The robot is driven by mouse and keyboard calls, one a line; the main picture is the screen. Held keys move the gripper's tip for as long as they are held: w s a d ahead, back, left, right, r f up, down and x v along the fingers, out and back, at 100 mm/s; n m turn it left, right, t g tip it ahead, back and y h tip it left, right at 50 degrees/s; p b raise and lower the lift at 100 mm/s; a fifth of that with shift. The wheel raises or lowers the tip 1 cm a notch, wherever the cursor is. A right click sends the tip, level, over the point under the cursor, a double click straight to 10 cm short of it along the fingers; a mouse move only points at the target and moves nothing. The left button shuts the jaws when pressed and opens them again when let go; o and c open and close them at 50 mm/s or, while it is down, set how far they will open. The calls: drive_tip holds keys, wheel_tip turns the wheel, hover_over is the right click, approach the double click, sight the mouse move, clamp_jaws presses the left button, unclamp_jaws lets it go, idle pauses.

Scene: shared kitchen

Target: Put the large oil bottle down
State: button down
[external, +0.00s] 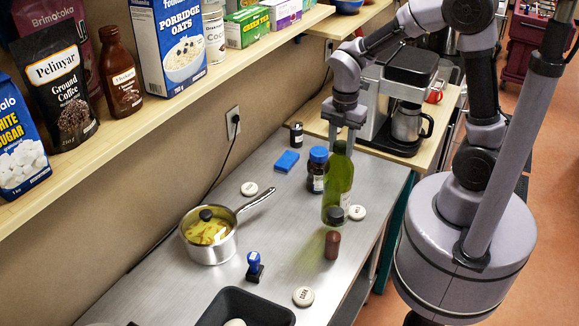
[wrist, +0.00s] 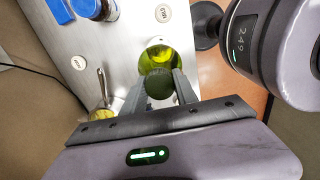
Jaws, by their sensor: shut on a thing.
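The large oil bottle (external: 339,187) is green and upright over the steel counter. My gripper (external: 342,147) comes down from above and is shut on the bottle's neck. In the wrist view the bottle (wrist: 159,56) lies between the two fingers of my gripper (wrist: 160,88), with its dark top toward the camera. A small shaker with a dark cap and brown contents (external: 332,245) stands in front of it and hides part of its base. I cannot tell whether the base touches the counter.
A blue-lidded jar (external: 317,172) stands close to the bottle's left. White labelled discs (external: 357,212) lie around it on the counter (external: 284,222). A pot of yellow food (external: 190,240), a blue-handled stamp (external: 254,268) and a black tray (external: 212,312) are nearer. A coffee machine (external: 410,62) stands behind.

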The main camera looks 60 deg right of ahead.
drive_tip(key=shift+s+d+f, duration=0.35)
drive_tip(key=shift+s+d, duration=0.3)
drive_tip(key=shift+s, duration=0.05)
drive_tip(key=w+d+f, duration=0.1)
drive_tip(key=w+f, duration=0.1)
drive_tip(key=w, duration=0.5)
drive_tip(key=w+f+p, duration=0.1)
drive_tip(key=w+f, duration=0.2)
drive_tip(key=w, duration=0.5)
drive_tip(key=shift+w+d+f, duration=0.2)
drive_tip(key=shift+d+f, duration=0.05)
drive_tip(key=shift+d, duration=0.15)
drive_tip(key=c, duration=0.9)
unclamp_jaws()
drive_tip(key=shift+c, duration=0.2)
drive_tip(key=shift+r, duration=0.15)
